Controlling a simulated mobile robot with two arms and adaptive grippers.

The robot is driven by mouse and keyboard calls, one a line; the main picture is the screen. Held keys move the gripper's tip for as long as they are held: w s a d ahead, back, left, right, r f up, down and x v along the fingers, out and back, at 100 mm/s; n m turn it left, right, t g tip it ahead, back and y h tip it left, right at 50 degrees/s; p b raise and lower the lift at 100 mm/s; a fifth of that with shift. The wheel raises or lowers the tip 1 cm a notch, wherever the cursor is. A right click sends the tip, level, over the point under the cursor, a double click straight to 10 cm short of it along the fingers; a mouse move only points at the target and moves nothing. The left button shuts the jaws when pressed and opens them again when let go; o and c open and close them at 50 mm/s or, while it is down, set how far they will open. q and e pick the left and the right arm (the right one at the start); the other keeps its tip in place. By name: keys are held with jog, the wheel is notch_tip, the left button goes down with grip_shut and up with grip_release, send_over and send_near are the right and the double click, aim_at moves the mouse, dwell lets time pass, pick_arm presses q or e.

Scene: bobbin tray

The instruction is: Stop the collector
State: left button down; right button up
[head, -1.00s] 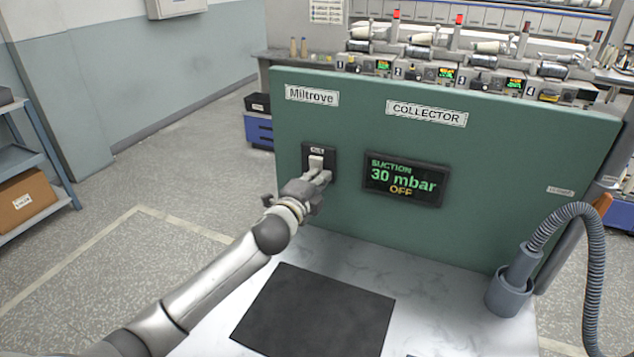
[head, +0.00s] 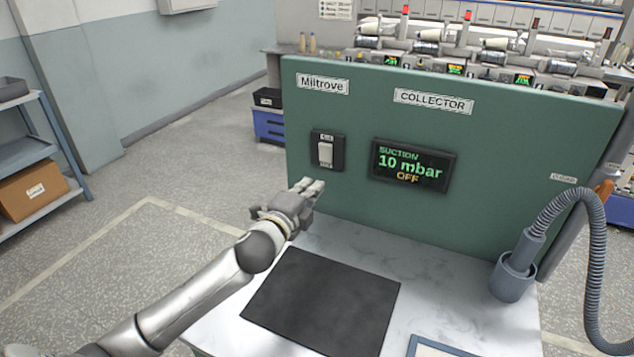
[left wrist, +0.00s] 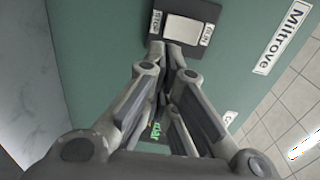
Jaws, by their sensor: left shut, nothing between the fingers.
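The collector panel (head: 480,150) is a green upright board with a "COLLECTOR" label. Its switch (head: 326,153) is a white rocker on a dark plate at the left of the board. In the left wrist view the switch (left wrist: 183,30) shows labels "STOP" and "RUN" at its two ends. The display (head: 412,165) reads "SUCTION 10 mbar OFF". My left gripper (head: 308,187) is shut and empty, below and a little left of the switch, apart from it in the head view. My right gripper is not in view.
A white table (head: 440,290) with a black mat (head: 322,303) lies in front of the board. A grey suction hose (head: 597,250) rises from a holder (head: 512,279) at the right. A blue-framed item (head: 436,347) shows at the front edge. Winding machines stand behind the board.

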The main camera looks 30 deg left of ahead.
pick_arm(q)
jog(key=s, duration=0.4)
jog(key=shift+s+d+f+b, duration=0.1)
jog(key=shift+s+d+b, duration=0.1)
jog(key=shift+s+b, duration=0.2)
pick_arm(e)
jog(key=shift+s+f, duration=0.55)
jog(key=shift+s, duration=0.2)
pick_arm(q)
jog(key=shift+w, duration=0.1)
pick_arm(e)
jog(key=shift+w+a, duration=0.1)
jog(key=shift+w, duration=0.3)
pick_arm(q)
jog(key=shift+f, duration=0.1)
